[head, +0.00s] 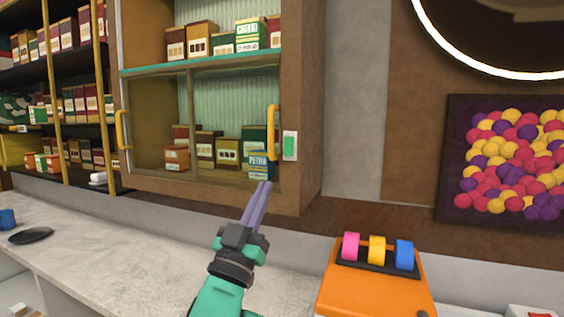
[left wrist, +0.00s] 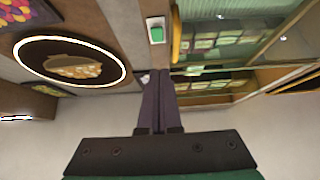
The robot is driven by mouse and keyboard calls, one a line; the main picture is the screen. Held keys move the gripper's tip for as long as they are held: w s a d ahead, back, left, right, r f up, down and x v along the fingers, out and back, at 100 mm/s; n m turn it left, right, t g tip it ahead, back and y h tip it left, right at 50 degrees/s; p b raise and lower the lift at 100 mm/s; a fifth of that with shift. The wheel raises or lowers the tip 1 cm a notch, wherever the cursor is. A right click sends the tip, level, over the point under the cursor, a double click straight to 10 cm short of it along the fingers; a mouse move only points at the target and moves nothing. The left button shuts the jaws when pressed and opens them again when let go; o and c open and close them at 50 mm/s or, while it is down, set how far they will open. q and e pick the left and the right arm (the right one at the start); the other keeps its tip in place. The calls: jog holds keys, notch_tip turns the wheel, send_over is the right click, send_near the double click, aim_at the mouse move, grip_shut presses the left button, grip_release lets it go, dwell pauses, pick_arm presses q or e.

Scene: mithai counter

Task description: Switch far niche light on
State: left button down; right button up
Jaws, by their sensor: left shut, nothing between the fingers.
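A small white switch plate with a green rocker (head: 290,146) is on the right-hand frame of the wall cabinet, just right of a yellow handle (head: 272,132). The switch also shows in the left wrist view (left wrist: 156,30), above my fingertips. The cabinet niche (head: 226,150) behind the glass holds several boxes. My left gripper (head: 264,186) is shut and empty, its purple fingers pointing up, below and left of the switch and apart from it in the picture. It shows in the left wrist view too (left wrist: 158,74). My right gripper is not in view.
An orange box with pink, yellow and blue rolls (head: 377,250) stands on the right of the counter. A blue cup (head: 7,219) and a dark plate (head: 31,236) are at the left. The marble counter (head: 120,240) between is largely clear.

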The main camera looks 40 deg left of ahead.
aim_at(288, 149)
pick_arm(q)
jog(key=p+x, duration=0.2)
jog(key=x, duration=0.1)
jog(key=w+f+p+x, duration=0.1)
jog(key=p+x, duration=0.1)
jog(key=x, duration=0.2)
jog(key=f+p+x, duration=0.1)
jog(key=p+x, duration=0.1)
jog(key=x, duration=0.1)
jog(key=shift+w+a+r, duration=0.25)
jog(key=shift+w+a, duration=0.05)
jog(key=shift+w, duration=0.2)
jog(key=shift+w+f, duration=0.2)
jog(key=shift+w, duration=0.15)
jog(key=shift+s, duration=0.1)
